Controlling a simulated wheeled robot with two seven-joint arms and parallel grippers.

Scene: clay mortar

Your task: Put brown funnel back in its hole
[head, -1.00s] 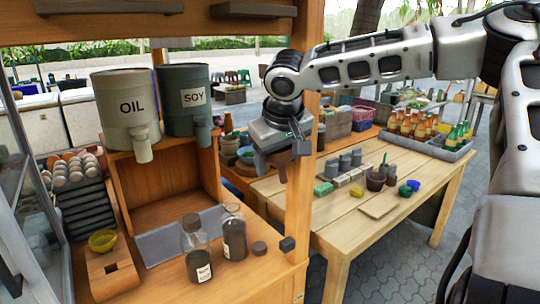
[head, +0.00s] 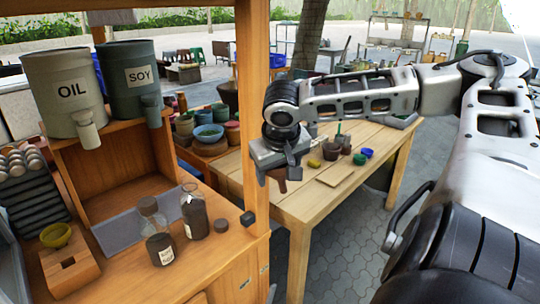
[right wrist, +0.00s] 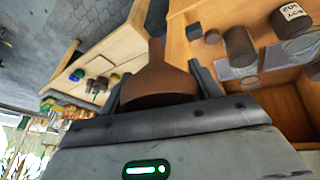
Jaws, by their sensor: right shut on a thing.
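My right gripper (head: 280,165) is shut on the brown funnel (right wrist: 160,82). In the right wrist view the funnel's wide part lies between the fingers and its narrow spout points away. In the head view only a small brown part of the funnel (head: 281,184) shows under the gripper. The gripper hangs in the air just right of the stall's wooden post, in front of the side table. A wooden holder block (head: 88,271) on the stall counter at lower left has a dark square hole in its top. A yellow funnel (head: 55,236) sits at the block's rear. My left gripper is out of view.
Two dark glass bottles (head: 160,248) (head: 194,215) stand right of the block. OIL (head: 62,90) and SOY (head: 131,76) containers stand above. Small bowls and cups occupy the side table (head: 320,207).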

